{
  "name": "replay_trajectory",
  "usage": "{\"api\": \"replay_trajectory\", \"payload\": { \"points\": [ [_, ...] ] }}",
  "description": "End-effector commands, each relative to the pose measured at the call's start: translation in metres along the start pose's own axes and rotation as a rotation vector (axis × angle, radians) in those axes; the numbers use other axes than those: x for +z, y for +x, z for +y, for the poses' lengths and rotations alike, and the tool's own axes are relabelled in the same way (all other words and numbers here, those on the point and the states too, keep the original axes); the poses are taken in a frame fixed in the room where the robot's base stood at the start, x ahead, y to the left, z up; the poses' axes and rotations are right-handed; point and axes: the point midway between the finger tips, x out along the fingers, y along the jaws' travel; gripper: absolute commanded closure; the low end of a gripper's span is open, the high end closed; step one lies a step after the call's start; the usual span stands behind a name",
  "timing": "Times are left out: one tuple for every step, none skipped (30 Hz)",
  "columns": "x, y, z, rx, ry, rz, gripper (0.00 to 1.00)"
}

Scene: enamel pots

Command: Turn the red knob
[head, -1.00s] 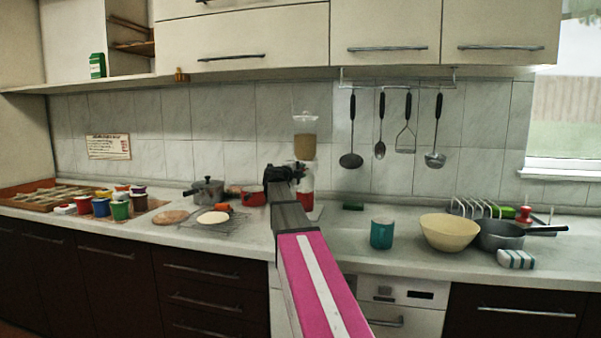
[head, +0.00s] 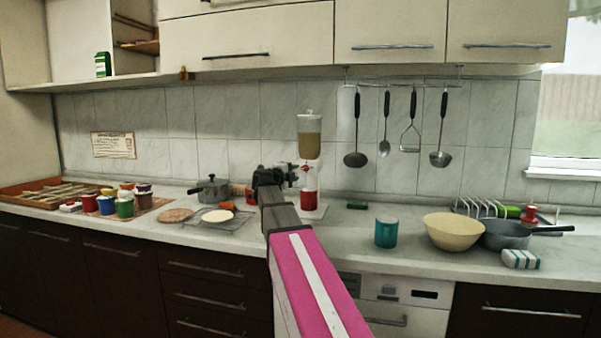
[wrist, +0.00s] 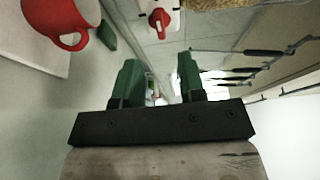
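The red knob (head: 305,168) is on the front of a dispenser with a clear brown-filled container (head: 309,140). In the wrist view the red knob (wrist: 158,22) shows at the top, on the white dispenser body. My gripper (head: 288,168) is beside the dispenser, just left of the knob in the head view. In the wrist view my gripper (wrist: 158,62) has two green fingers spread with an empty gap. The knob lies beyond the fingertips, apart from them.
A red mug (head: 309,204) stands on the dispenser's white base below the knob; it also shows in the wrist view (wrist: 66,20). A small green item (head: 357,204) and a teal mug (head: 386,232) are to the right. A grey pot (head: 212,191) stands left.

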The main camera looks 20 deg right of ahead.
Motion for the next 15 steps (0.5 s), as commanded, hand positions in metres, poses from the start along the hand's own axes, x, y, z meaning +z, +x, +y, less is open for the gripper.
{"api": "replay_trajectory", "payload": {
  "points": [
    [-0.002, -0.010, 0.000, 0.000, 0.000, -0.002, 0.63],
    [-0.001, -0.014, 0.000, 0.000, 0.000, -0.001, 0.63],
    [-0.001, -0.019, 0.000, 0.000, 0.000, -0.001, 0.63],
    [-0.001, -0.022, 0.000, 0.000, 0.000, 0.000, 0.63],
    [-0.001, -0.024, 0.000, 0.000, 0.000, 0.000, 0.63],
    [-0.001, -0.027, 0.000, 0.000, 0.000, 0.000, 0.63],
    [-0.001, -0.029, 0.000, 0.000, 0.000, 0.000, 0.63],
    [-0.001, -0.030, 0.000, 0.000, 0.000, 0.000, 0.63],
    [-0.001, -0.031, 0.000, 0.000, 0.000, 0.000, 0.63],
    [0.000, -0.032, 0.000, 0.000, 0.000, 0.000, 0.63],
    [0.000, -0.032, 0.000, 0.000, 0.000, 0.001, 0.63],
    [0.000, -0.032, 0.000, 0.000, 0.000, 0.001, 0.63],
    [0.000, -0.032, 0.000, 0.000, 0.000, 0.001, 0.63],
    [0.000, -0.032, 0.000, 0.000, 0.000, 0.001, 0.63],
    [0.000, -0.032, 0.000, 0.000, 0.000, 0.001, 0.63]
  ]
}}
